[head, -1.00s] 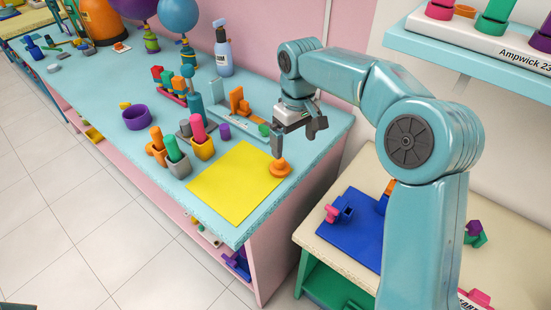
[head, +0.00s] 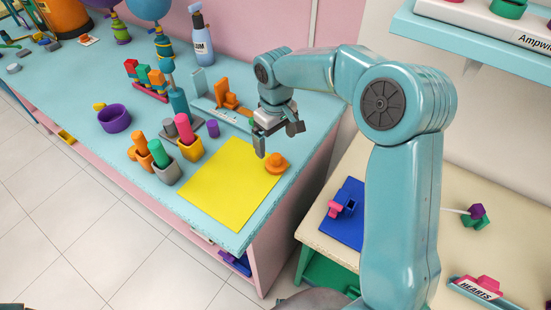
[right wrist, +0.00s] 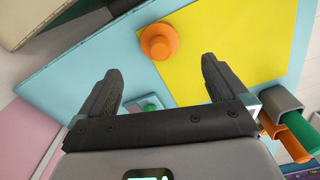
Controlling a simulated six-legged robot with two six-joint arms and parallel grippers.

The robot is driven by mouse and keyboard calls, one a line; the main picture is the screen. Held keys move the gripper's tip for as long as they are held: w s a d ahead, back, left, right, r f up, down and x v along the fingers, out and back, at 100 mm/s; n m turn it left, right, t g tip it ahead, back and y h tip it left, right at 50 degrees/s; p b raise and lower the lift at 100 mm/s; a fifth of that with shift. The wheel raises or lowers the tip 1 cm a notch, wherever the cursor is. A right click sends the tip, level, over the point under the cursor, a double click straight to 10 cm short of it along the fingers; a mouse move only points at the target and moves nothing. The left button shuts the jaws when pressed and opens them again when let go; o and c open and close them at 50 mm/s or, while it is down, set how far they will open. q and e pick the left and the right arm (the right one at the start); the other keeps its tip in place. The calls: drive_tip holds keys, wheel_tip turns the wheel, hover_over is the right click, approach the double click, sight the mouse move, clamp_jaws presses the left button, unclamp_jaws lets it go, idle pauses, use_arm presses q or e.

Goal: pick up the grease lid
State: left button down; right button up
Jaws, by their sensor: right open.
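The orange lid (head: 276,163), a round disc with a knob, lies at the right corner of a yellow sheet (head: 232,185) on the blue bench. I take it for the grease lid. My right gripper (head: 277,141) is open and empty above the bench, just behind the lid, with one finger to the lid's upper left. In the right wrist view the lid (right wrist: 159,41) shows beyond the open fingertips (right wrist: 160,66), roughly midway between them, and the yellow sheet (right wrist: 235,35) lies under it. The fingers do not appear to touch the lid. My left gripper is not in view.
An orange-parts rack (head: 226,97) and a bottle (head: 201,45) stand behind. The bench's right edge is close to the lid. A lower cream table is at right.

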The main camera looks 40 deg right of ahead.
sight(278, 157)
drive_tip(key=f, duration=0.3)
drive_tip(key=shift+w+d, duration=0.1)
drive_tip(key=shift+w, duration=0.1)
drive_tip(key=shift+s+f, duration=0.35)
drive_tip(key=shift+s, duration=0.05)
drive_tip(key=f, duration=0.2)
drive_tip(key=f+p, duration=0.1)
drive_tip(key=f, duration=0.1)
drive_tip(key=shift+s+f, duration=0.2)
drive_tip(key=shift+f, duration=0.2)
drive_tip(key=shift+s, duration=0.1)
drive_tip(key=shift+c, duration=0.7)
drive_tip(key=c, duration=1)
